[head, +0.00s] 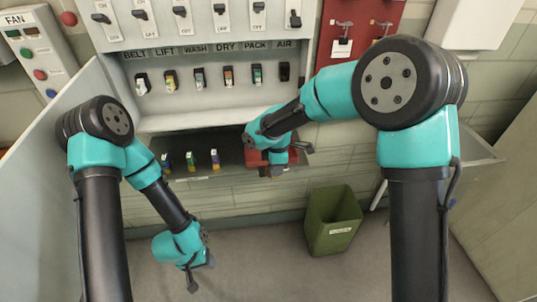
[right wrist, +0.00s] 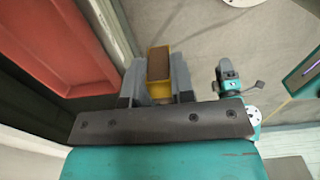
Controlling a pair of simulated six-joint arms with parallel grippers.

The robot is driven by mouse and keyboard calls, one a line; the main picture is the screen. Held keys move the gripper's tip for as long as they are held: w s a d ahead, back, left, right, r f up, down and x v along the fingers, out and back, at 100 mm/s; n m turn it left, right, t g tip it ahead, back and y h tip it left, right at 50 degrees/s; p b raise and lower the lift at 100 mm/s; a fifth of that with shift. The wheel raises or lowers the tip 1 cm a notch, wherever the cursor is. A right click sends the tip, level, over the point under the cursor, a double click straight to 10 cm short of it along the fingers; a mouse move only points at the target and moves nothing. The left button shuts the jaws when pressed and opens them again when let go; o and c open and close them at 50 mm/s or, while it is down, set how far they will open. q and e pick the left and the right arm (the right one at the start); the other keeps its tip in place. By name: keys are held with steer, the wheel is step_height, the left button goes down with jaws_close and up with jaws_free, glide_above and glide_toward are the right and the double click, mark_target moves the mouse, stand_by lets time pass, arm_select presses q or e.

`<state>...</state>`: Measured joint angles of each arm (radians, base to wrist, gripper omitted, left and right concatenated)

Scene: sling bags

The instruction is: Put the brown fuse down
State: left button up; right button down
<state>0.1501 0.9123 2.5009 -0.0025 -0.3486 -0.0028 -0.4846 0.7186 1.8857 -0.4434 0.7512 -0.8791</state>
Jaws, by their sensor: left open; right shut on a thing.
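The brown fuse (right wrist: 159,62), a brown block with yellow ends, is between the fingers of my right gripper (right wrist: 158,85) in the right wrist view. The right gripper (head: 275,172) is shut on it, in front of a red tray (head: 256,157) on the dark shelf (head: 236,150). In the head view I cannot make out the fuse, as the gripper hides it. Red also fills the left of the right wrist view (right wrist: 62,45); the fuse is beside it, apart from it. My left gripper (head: 192,279) is open and empty, low over the floor.
Several small coloured fuses (head: 190,161) stand at the shelf's left. Above, the panel has labelled holders from BELT to AIR; the AIR holder (head: 284,72) looks dark. Switches line the top. A green bin (head: 333,220) stands on the floor. A red board (head: 357,30) hangs upper right.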

steer(key=w, duration=0.5)
steer(key=w+f, duration=0.1)
steer(key=w, duration=0.9)
steer(key=shift+w+d+f, duration=0.2)
steer(key=shift+d, duration=0.05)
steer(key=shift+w, duration=0.15)
steer(key=shift+w+f, duration=0.2)
steer(key=shift+f, duration=1.6)
steer(key=shift+f, duration=0.15)
steer(key=c, duration=1)
jaws_free()
